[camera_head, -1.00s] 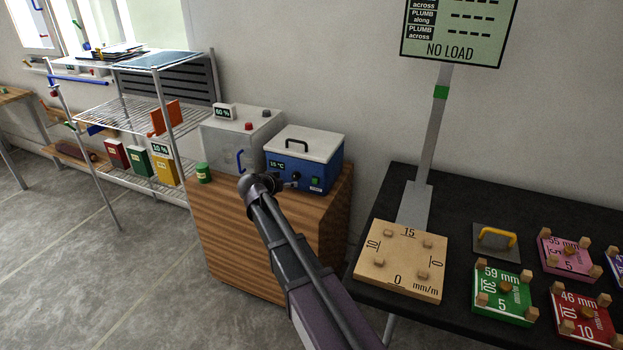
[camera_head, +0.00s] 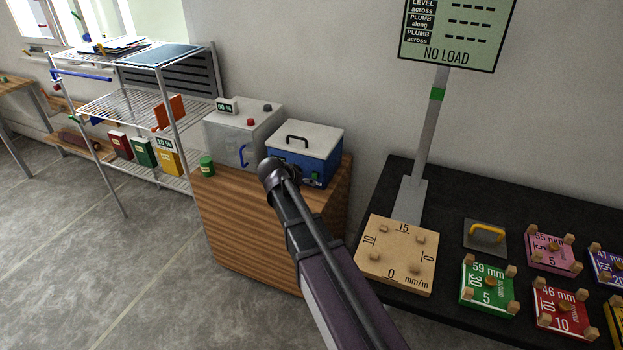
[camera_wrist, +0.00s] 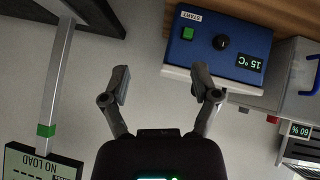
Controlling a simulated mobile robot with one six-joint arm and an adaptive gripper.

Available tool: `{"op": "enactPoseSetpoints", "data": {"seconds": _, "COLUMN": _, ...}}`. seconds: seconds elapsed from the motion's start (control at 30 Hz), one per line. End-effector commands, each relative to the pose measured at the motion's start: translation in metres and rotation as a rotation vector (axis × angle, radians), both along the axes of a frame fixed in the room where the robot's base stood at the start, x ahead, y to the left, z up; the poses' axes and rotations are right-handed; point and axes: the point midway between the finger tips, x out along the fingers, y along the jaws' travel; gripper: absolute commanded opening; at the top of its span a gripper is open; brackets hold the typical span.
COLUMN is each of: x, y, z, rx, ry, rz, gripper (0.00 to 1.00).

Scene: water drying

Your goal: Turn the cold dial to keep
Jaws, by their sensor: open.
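The blue box with a white lid (camera_head: 308,142) stands on the wooden cabinet; my arm hides much of its front in the head view. In the wrist view the blue front panel (camera_wrist: 193,57) appears upside down, with a black dial (camera_wrist: 221,43), a green button (camera_wrist: 188,33) beside a label reading START, and a display (camera_wrist: 249,62) reading 15 °C. My gripper (camera_wrist: 162,80) is open and empty, its two fingers spread. The dial lies beyond and to the right of the right finger, apart from it in the picture. The fingers are hidden in the head view.
A grey box (camera_head: 240,133) with a 60 % display stands left of the blue box. A small green can (camera_head: 207,166) sits near the cabinet's left edge. To the right, a black table (camera_head: 447,190) holds a wooden board (camera_head: 397,255) and several coloured blocks.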

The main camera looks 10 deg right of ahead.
Motion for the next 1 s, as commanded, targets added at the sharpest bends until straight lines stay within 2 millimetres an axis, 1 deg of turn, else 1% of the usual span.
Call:
{"op": "enactPoseSetpoints", "data": {"seconds": 0.03, "x": -0.006, "y": -0.002, "z": 0.007, "rx": 0.005, "ry": 0.015, "rz": 0.002, "gripper": 0.79}}
{"op": "enactPoseSetpoints", "data": {"seconds": 0.4, "x": -0.036, "y": -0.012, "z": 0.025, "rx": 0.046, "ry": 0.119, "rz": 0.021, "gripper": 0.79}}
{"op": "enactPoseSetpoints", "data": {"seconds": 0.6, "x": -0.048, "y": -0.015, "z": 0.032, "rx": 0.066, "ry": 0.161, "rz": 0.034, "gripper": 0.79}}
{"op": "enactPoseSetpoints", "data": {"seconds": 0.8, "x": -0.054, "y": -0.016, "z": 0.034, "rx": 0.075, "ry": 0.183, "rz": 0.041, "gripper": 0.79}}
{"op": "enactPoseSetpoints", "data": {"seconds": 1.0, "x": -0.054, "y": -0.017, "z": 0.033, "rx": 0.078, "ry": 0.186, "rz": 0.042, "gripper": 0.79}}
